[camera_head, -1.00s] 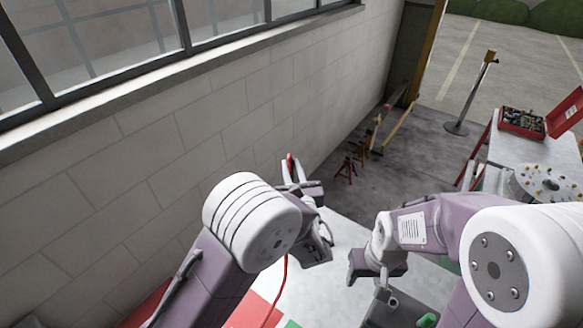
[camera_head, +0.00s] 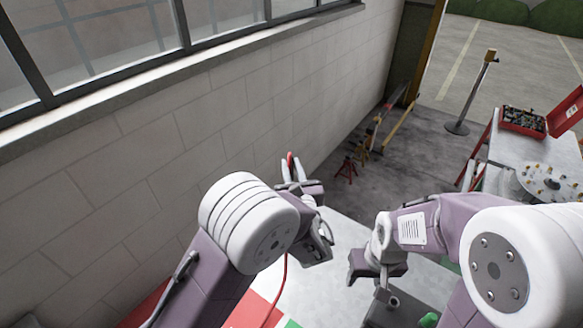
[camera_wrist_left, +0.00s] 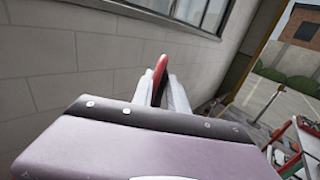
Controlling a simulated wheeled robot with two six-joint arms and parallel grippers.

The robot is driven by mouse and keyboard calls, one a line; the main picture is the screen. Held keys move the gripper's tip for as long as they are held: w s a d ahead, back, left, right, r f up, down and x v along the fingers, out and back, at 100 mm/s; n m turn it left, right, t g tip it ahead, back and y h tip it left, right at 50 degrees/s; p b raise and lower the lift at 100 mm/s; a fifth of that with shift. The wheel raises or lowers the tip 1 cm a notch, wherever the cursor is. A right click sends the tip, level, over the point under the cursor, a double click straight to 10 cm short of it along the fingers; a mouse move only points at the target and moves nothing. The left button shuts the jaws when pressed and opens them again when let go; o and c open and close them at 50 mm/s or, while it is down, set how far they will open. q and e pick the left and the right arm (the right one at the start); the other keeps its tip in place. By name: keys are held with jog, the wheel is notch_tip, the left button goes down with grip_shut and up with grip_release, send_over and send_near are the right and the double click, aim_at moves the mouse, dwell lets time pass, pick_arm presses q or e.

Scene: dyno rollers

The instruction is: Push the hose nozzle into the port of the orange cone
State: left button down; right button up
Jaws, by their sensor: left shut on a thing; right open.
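My left gripper (camera_head: 290,168) is raised near the block wall, its two grey fingers pointing up and shut on a red piece, the hose nozzle (camera_head: 290,158) by its look. The red piece also shows between the fingers in the left wrist view (camera_wrist_left: 160,72). A thin red hose (camera_head: 283,285) hangs below the left wrist to the table; its link to the held piece is hidden behind my arm. My right gripper (camera_head: 381,288) is open and points down over the table. I cannot make out the orange cone or its port in either view.
The pale table (camera_head: 345,238) lies under both arms, with a grey box (camera_head: 400,310) and a green piece (camera_head: 428,320) at its lower right. The block wall (camera_head: 150,150) stands close on the left. A side table at right holds a red toolbox (camera_head: 522,122) and a round tray (camera_head: 550,180).

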pick_arm(q)
jog(key=shift+f, duration=0.15)
dwell(0.4)
jog(key=shift+f+b, duration=0.1)
jog(key=shift+b, duration=0.3)
jog(key=shift+f, duration=0.1)
jog(key=shift+f+b, duration=0.1)
jog(key=shift+b, duration=0.35)
jog(key=shift+f+b, duration=0.4)
jog(key=c, duration=1.2)
grip_release()
jog(key=shift+c, duration=0.2)
